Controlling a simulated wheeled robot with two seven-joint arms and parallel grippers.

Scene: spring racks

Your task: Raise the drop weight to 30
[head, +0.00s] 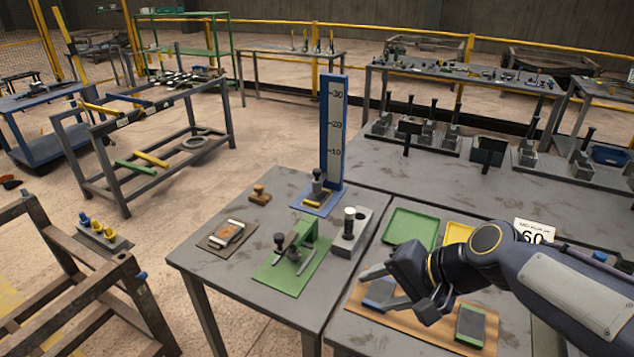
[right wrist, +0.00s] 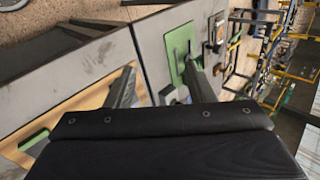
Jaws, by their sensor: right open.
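The drop weight (head: 318,184) is a small dark cylinder with a knob on top. It sits low at the foot of a blue upright scale (head: 334,125) marked 10, 20 and 30, below the 10 mark. The scale stands on a blue base (head: 313,206) at the back of the left grey table. My right gripper (head: 376,286) is open and empty over the wooden board on the right table, well in front of and right of the weight. Its two fingers also show apart in the right wrist view (right wrist: 160,88). My left gripper is not in view.
A green press on a green mat (head: 285,270), a grey block with pegs (head: 353,240), a wooden stamp (head: 260,195) and a brown board (head: 226,236) stand near the scale. Green (head: 411,228) and yellow (head: 458,232) trays lie behind my right arm.

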